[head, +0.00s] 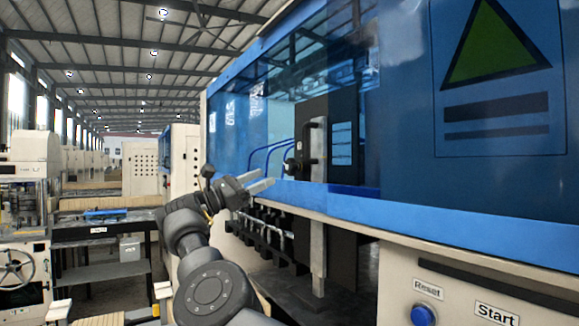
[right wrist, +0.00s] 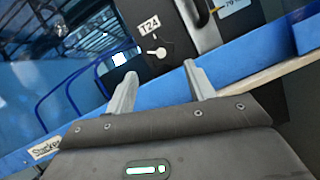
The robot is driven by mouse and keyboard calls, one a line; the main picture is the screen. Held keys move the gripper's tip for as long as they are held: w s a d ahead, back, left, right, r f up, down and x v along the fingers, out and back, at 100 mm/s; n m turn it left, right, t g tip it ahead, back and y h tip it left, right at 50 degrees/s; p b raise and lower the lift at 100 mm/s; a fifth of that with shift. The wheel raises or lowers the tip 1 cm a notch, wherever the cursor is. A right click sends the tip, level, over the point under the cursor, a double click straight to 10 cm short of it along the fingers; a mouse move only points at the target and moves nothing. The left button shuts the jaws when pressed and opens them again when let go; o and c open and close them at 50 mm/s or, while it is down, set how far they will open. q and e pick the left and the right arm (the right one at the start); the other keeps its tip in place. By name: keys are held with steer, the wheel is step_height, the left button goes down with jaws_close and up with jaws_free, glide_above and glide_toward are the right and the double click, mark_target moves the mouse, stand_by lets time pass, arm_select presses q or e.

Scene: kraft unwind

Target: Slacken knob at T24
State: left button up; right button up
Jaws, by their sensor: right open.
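The T24 label (right wrist: 150,25) is a white tag on a dark panel in the right wrist view. Just below it is the knob (right wrist: 157,50), a dark round face with a white pointer. My right gripper (head: 265,179) is open and empty in front of the blue machine. In the right wrist view its two fingers (right wrist: 160,71) point toward the knob, which appears just beyond and between the fingertips, apparently apart from them. In the head view the dark panel (head: 313,130) stands inside the machine opening; the knob is too small to make out surely. My left gripper is out of view.
A blue ledge (head: 340,200) runs along the opening below the panel. Curved blue tubes (head: 262,155) lie left of the panel. A blue button (head: 422,315) with Reset and Start labels is at lower right. A grey bench (head: 105,235) stands at left.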

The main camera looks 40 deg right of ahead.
mark_target(287, 166)
steer(key=p+x, duration=0.2)
steer(key=x, duration=0.8)
steer(key=shift+p, duration=0.4)
steer(key=shift+a, duration=0.1)
